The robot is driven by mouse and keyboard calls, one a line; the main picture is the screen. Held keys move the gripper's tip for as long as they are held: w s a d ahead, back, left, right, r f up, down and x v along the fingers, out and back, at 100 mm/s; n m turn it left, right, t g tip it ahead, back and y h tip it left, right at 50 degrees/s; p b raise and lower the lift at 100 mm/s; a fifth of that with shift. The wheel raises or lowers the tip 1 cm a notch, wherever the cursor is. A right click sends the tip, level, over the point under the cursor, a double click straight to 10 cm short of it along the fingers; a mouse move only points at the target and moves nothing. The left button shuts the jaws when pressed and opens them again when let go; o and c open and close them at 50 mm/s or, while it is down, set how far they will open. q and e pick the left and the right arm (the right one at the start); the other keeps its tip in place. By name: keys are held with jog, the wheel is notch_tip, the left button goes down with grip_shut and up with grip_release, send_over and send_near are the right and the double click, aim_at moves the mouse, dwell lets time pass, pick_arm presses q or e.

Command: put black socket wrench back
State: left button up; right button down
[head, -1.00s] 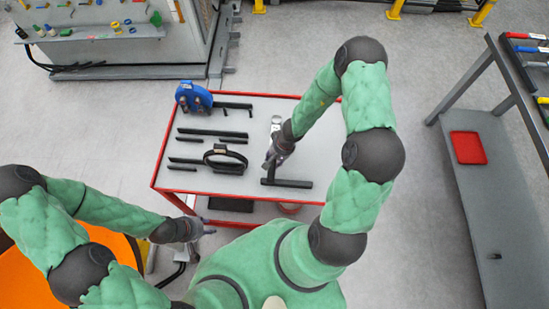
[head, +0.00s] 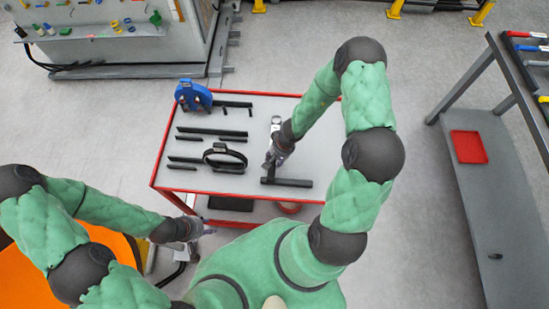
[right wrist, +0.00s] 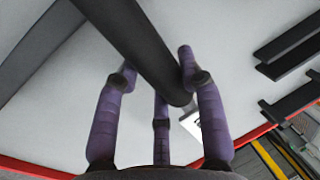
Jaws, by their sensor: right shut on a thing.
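The black socket wrench (head: 292,183) is at the right part of the red-edged cart top, its long bar running left to right. My right gripper (head: 269,163) is at its left end. In the right wrist view, the purple fingers of my right gripper (right wrist: 160,78) close around the wrench's dark shaft (right wrist: 140,45), whose rounded end shows between them. I cannot tell whether the wrench touches the cart top. My left gripper (head: 209,228) hangs low in front of the cart, away from the tools. Its fingers are too small to judge.
The cart top (head: 322,160) also holds a blue tool (head: 193,96), several black bars (head: 212,132), a black ring-shaped tool (head: 225,157) and a small silver piece (head: 276,122). A grey bench with a red tray (head: 468,147) stands at right.

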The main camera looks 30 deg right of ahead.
pick_arm(q)
jog(key=shift+f, duration=0.1)
pick_arm(e)
jog(key=shift+f, duration=0.15)
jog(key=c, duration=0.7)
grip_release()
